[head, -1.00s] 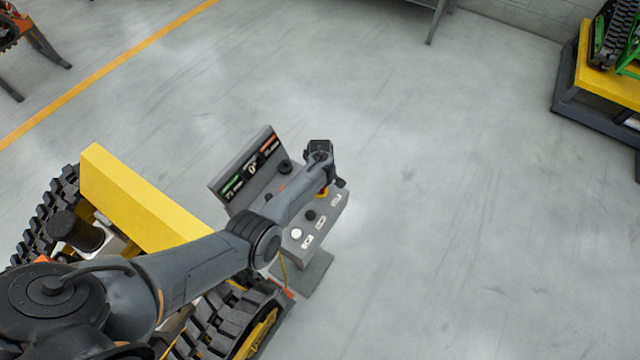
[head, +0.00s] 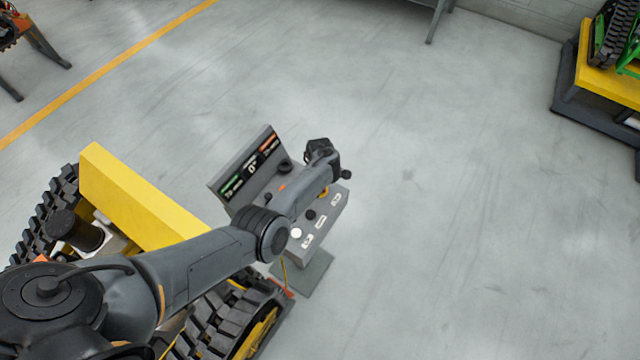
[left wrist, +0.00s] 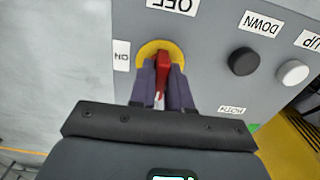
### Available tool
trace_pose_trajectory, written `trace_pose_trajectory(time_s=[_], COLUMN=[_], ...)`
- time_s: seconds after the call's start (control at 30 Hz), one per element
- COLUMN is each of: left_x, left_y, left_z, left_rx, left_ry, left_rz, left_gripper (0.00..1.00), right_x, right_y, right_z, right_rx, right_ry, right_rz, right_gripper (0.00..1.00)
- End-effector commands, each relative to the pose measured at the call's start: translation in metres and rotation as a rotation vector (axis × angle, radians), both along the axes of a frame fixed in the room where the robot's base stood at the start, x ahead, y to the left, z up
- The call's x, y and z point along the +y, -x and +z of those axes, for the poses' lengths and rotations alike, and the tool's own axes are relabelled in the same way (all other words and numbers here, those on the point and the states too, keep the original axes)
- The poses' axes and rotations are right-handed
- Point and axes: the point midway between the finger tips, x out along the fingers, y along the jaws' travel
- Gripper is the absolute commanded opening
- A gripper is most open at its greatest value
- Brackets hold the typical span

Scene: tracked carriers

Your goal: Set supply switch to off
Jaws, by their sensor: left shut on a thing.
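The supply switch is a red handle (left wrist: 163,66) on a yellow round base (left wrist: 147,50) in the left wrist view. My left gripper (left wrist: 163,78) is shut on the red handle, with one dark finger on each side of it. An upside-down OFF label (left wrist: 172,5) lies above the switch in this view, and an ON label (left wrist: 121,55) lies to its left. In the head view, the grey control console (head: 328,215) stands beside the tracked carrier, and my left arm covers the switch. My right gripper is in neither current view.
A black button (left wrist: 243,61) and a white button (left wrist: 293,73) sit right of the switch, near DOWN and UP labels. A raised display panel (head: 226,168) backs the console. The yellow-framed tracked carrier (head: 135,195) is to the left. The floor right of the console is clear.

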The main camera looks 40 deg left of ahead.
Motion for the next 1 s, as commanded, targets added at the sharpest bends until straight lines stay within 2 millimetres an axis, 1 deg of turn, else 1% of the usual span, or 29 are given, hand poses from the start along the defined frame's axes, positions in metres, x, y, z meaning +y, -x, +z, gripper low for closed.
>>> trace_pose_trajectory(time_s=[0.17,0.2,0.3,0.57,0.67,0.77,0.87,1.0], left_x=[0.001,0.001,0.001,0.0,0.001,0.001,0.0,0.001], left_y=[0.001,0.001,0.001,0.0,0.0,-0.001,-0.001,0.0], left_z=[-0.002,-0.002,-0.001,0.0,0.004,0.013,0.027,0.052], left_rx=[0.001,0.001,0.001,0.0,-0.001,-0.002,-0.003,-0.002], left_ry=[-0.002,-0.002,-0.001,-0.001,-0.001,-0.002,-0.002,-0.003], left_rz=[-0.001,-0.001,-0.001,-0.002,-0.002,-0.002,-0.002,-0.001], left_gripper=[0.0,0.24,0.38,0.38,0.38,0.38,0.38,0.38], right_x=[0.0,-0.001,-0.001,0.0,0.0,0.0,0.0,0.0], right_y=[0.0,0.0,0.0,0.0,0.0,0.0,0.0,0.0], right_z=[0.0,0.0,0.0,0.0,0.002,0.006,0.012,0.02], right_rx=[0.0,0.0,0.0,0.0,0.0,0.0,0.0,0.0], right_ry=[0.002,0.002,0.002,0.002,0.002,0.001,0.001,-0.001], right_rz=[0.002,0.001,0.001,0.002,0.002,0.001,0.001,-0.001], right_gripper=[0.0,0.0,0.0,0.0,0.0,0.0,0.0,0.0])
